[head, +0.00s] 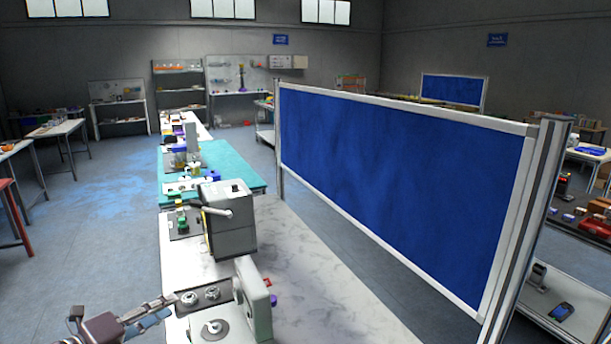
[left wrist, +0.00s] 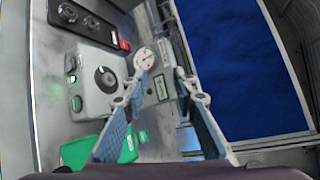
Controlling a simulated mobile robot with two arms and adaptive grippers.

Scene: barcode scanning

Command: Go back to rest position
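My left gripper (head: 160,312) shows at the bottom left of the head view, in front of the near end of the white workbench (head: 300,270). In the left wrist view, the left gripper (left wrist: 160,82) has its two blue-padded fingers apart. A round white dial (left wrist: 145,58) shows near the tip of the left finger; it appears to lie beyond the fingers, and I see nothing held. My right gripper and right arm are not in the head view.
A grey machine with a round plate (head: 254,300) stands at the bench's near end, with a boxy grey machine (head: 230,235) behind it. A blue partition (head: 400,180) runs along the right. The wrist view shows a grey knob box (left wrist: 100,85) and a green object (left wrist: 105,148). Floor at left is open.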

